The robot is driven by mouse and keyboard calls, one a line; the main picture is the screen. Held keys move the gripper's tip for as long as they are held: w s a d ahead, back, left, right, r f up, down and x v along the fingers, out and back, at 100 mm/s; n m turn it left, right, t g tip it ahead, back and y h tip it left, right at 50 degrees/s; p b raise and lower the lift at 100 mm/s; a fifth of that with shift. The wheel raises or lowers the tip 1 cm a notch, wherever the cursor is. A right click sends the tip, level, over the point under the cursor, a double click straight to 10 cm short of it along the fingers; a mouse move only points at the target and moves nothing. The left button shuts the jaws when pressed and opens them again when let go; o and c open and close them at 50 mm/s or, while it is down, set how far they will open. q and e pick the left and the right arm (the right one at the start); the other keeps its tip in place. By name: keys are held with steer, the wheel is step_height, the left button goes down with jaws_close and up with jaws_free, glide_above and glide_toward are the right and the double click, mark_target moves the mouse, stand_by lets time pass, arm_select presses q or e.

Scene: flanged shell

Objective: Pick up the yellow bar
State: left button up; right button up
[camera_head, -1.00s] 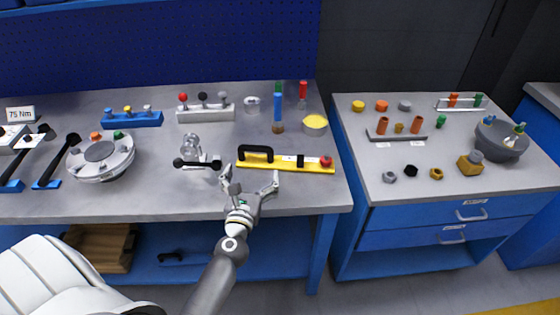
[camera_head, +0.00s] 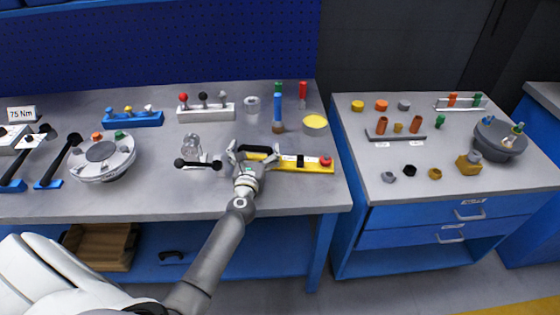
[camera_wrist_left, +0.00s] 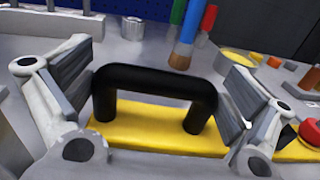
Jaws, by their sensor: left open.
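The yellow bar (camera_head: 312,167) lies flat on the grey bench top near its front right. It has a black arched handle at its left end, a black band, and a red knob at its right end. My left gripper (camera_head: 252,152) is open at the handle end and covers part of the bar. In the left wrist view the open fingers (camera_wrist_left: 155,95) stand on either side of the black handle (camera_wrist_left: 155,80), with the yellow body (camera_wrist_left: 150,128) below. My right gripper is not in view.
A clear fixture with a black-ended bar (camera_head: 192,150) stands close left of the gripper. A yellow-topped cup (camera_head: 315,123) and blue (camera_head: 277,107) and red-topped tools stand behind the bar. A round grey flanged part (camera_head: 101,157) is farther left. The front bench strip is clear.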

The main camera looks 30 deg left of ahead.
arm_select(q)
steer(key=c, duration=0.9)
steer(key=shift+w+r, duration=0.1)
steer(key=shift+r, duration=0.05)
steer(key=c, duration=0.4)
steer(key=shift+o, duration=0.2)
